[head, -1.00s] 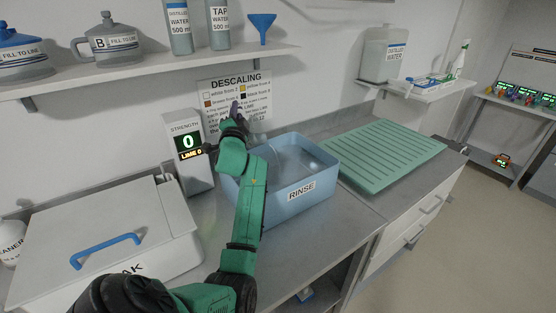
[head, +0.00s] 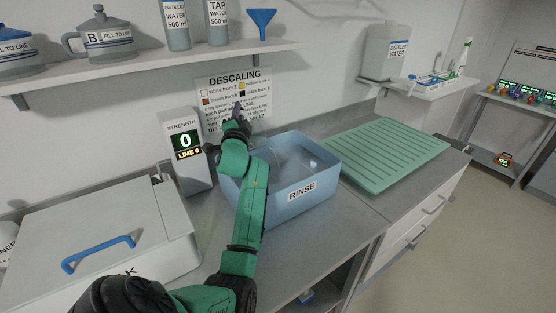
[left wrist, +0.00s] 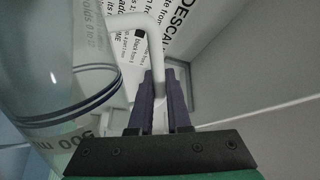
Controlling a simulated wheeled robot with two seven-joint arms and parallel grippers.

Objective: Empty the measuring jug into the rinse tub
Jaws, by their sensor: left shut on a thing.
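My left gripper (head: 238,112) is above the back left of the blue rinse tub (head: 318,193), in front of the descaling notice. In the left wrist view its purple fingers (left wrist: 160,100) are shut on the white handle of the measuring jug. The clear measuring jug (left wrist: 60,75) fills the left of that view, with dark bands and a reversed, tilted "500" marking. In the head view the jug is too clear to make out, and I cannot tell its exact tilt or whether it holds liquid. My right gripper is not in view.
A strength meter (head: 186,150) reading 0 stands left of the tub. A lidded box with a blue handle (head: 98,254) is at front left. A green draining mat (head: 385,150) lies right of the tub. A shelf (head: 150,66) with kettles and bottles runs above.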

